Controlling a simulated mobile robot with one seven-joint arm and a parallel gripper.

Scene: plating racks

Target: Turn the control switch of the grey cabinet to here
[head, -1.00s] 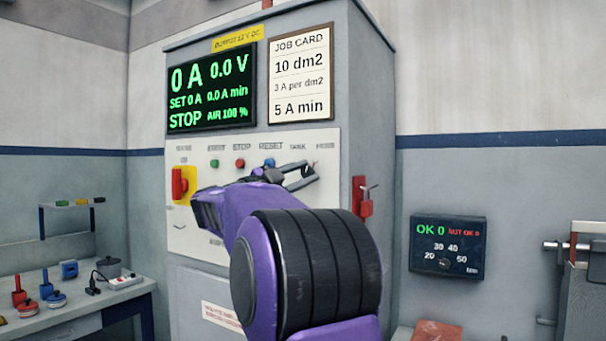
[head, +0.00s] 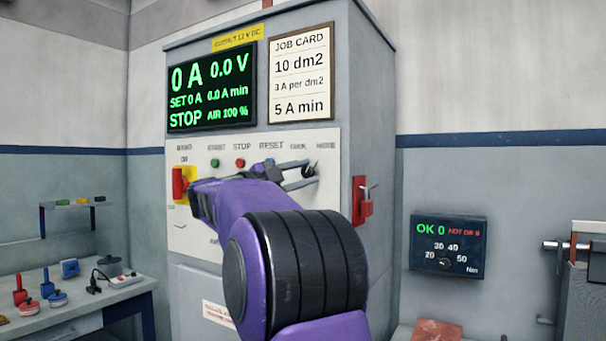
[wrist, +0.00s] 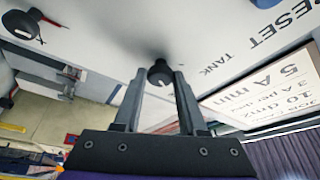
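The grey cabinet (head: 375,130) stands in the middle of the head view, with a white control panel (head: 190,240) on its front. My gripper (head: 312,170) is open at this knob. In the wrist view its two fingers (wrist: 160,80) stand apart, one on each side of the knob, with gaps showing. My purple arm covers the panel's lower middle.
A display (head: 211,90) reads 0 A, 0.0 V and STOP, beside a job card (head: 300,75). A red switch (head: 179,184) on yellow is at the panel's left. A red lever (head: 364,203) juts from the cabinet's right side. A workbench (head: 70,315) stands at left.

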